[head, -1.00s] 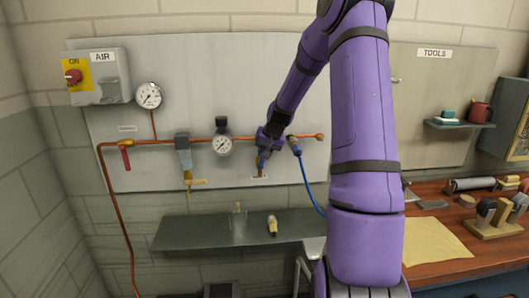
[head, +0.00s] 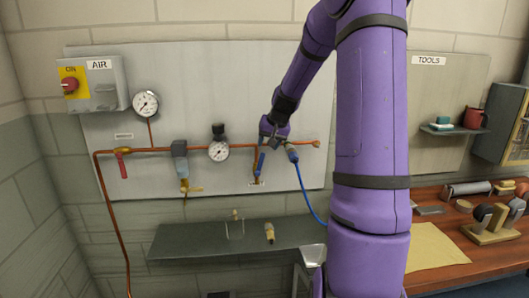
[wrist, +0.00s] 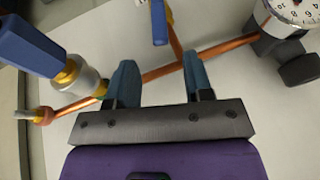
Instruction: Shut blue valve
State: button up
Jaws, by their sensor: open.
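The blue valve (head: 260,163) has a blue lever on a short copper branch that drops from the wall pipe. The lever hangs down, roughly along the branch. In the wrist view, which looks turned over, the blue lever (wrist: 159,22) shows at the top centre, beyond my fingertips. My gripper (head: 271,141) is just above and right of the lever, close to the pipe. In the wrist view my gripper (wrist: 160,80) has its two teal fingers apart, with the copper pipe behind the gap and nothing clearly held. Whether a finger touches the pipe is unclear.
A blue hose coupling (head: 292,153) sits close to the right of my gripper; it also shows in the wrist view (wrist: 30,45). A pressure gauge (head: 218,151) and a red lever (head: 122,165) are to the left. A grey shelf (head: 190,243) is below.

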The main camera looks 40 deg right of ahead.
jog(key=shift+v, duration=1.1)
jog(key=shift+a, duration=0.1)
jog(key=c, duration=0.6)
jog(key=shift+w+a+f, duration=0.2)
jog(key=shift+a, duration=0.05)
grip_shut()
jog(key=g+h, duration=0.5)
jog(key=h, duration=0.1)
send_near(260, 164)
jog(key=d+f, duration=0.1)
jog(key=w+d+f, duration=0.1)
jog(key=d+f, duration=0.1)
jog(key=f, duration=0.1)
jog(key=shift+w+d, duration=0.2)
jog(key=shift+w, duration=0.05)
